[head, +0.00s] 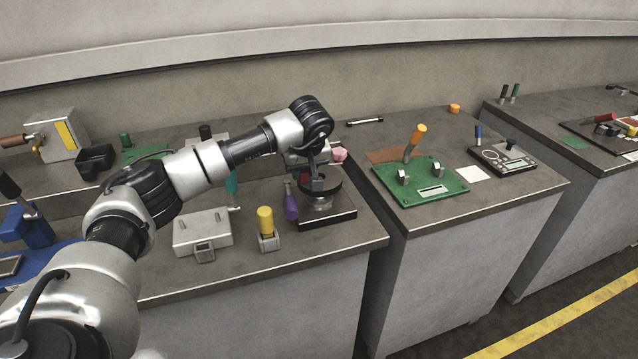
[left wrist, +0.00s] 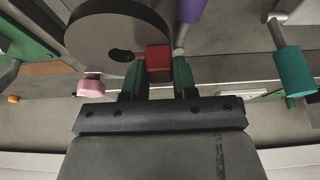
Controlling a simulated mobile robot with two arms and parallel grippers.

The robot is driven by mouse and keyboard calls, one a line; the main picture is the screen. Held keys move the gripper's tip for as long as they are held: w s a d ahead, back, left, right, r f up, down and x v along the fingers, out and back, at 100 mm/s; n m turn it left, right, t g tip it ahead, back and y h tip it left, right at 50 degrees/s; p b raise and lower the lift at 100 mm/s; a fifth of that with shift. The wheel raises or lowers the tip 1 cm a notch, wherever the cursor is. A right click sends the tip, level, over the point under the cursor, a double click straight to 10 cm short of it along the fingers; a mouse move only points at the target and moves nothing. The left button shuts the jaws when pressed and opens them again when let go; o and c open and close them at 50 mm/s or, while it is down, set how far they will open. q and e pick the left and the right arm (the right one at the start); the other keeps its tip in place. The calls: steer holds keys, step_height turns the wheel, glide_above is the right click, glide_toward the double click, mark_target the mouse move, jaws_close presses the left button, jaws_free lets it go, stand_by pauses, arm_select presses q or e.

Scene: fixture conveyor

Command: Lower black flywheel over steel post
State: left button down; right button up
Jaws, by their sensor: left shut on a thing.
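The black flywheel (head: 331,187) is a dark disc just above a black base (head: 330,217) at the right end of the near bench. In the left wrist view the flywheel (left wrist: 98,32) shows a round hole and a red block at its edge. My left gripper (left wrist: 158,80) is shut on this red block; its green fingers stand on either side. In the head view the gripper (head: 318,183) is over the base. A silvery round part (head: 318,203) shows under the disc; I cannot tell whether it is the steel post or whether the disc touches it. My right gripper is out of view.
A purple handle (head: 291,203) and a yellow-topped peg (head: 266,222) stand left of the base. A teal handle (head: 231,182) and a pale box (head: 203,232) are further left. A pink knob (head: 340,155) is behind. A green board (head: 425,183) lies on the bench to the right.

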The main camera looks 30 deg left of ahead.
mark_target(304, 182)
arm_select(q)
steer(key=shift+r, duration=0.1)
stand_by(0.3)
steer(key=shift+f, duration=0.2)
steer(key=shift+f+b, duration=0.3)
steer(key=shift+f, duration=0.1)
steer(key=shift+f, duration=0.35)
steer(key=shift+f+b, duration=0.65)
steer(key=shift+f, duration=0.3)
steer(key=shift+f, duration=0.4)
stand_by(0.5)
